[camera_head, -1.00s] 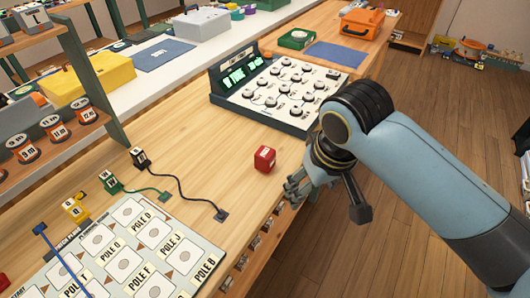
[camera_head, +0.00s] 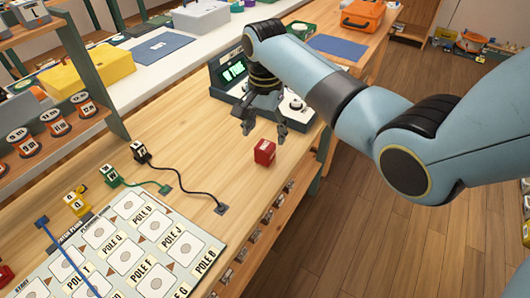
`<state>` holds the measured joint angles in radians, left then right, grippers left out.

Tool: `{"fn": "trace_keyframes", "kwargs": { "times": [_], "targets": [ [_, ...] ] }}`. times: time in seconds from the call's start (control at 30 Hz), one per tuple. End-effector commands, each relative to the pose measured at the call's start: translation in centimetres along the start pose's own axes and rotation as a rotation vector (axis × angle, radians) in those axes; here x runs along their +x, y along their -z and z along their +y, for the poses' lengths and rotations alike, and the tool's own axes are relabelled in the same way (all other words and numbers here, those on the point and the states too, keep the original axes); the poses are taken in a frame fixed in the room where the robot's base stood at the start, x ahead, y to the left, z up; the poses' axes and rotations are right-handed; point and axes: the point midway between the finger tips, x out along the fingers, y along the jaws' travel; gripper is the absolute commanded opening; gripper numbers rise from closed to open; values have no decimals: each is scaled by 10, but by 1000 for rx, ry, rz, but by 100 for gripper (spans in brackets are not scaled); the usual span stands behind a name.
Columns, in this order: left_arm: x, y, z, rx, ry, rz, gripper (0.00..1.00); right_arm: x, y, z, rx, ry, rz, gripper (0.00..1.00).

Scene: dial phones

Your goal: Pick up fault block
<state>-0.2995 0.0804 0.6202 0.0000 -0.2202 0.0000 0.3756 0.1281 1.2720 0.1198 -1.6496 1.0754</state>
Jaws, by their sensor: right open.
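My right gripper (camera_head: 264,130) is open, fingers pointing down, just behind and above the red block in the picture. Nothing shows between its fingers. Whether a finger touches the block cannot be told. My left gripper is not in view.
A dial panel with a green display (camera_head: 233,71) stands behind, partly hidden by my right arm. A board with pole cards (camera_head: 172,238) lies front left. Black (camera_head: 140,152), green (camera_head: 110,175) and yellow (camera_head: 77,204) blocks stand left.

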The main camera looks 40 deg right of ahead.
Motion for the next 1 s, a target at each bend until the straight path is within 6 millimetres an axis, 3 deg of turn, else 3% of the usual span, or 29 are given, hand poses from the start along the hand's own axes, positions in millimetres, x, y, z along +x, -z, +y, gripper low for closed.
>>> {"fn": "trace_keyframes", "kwargs": {
  "times": [0.5,0.77,1.0],
  "targets": [
    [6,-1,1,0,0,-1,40,63,5,-3,-3,0,0,69],
    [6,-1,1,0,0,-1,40,67,5,-3,-4,2,1,69],
    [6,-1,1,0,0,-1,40,67,5,-3,-4,2,1,42]
  ]
}}
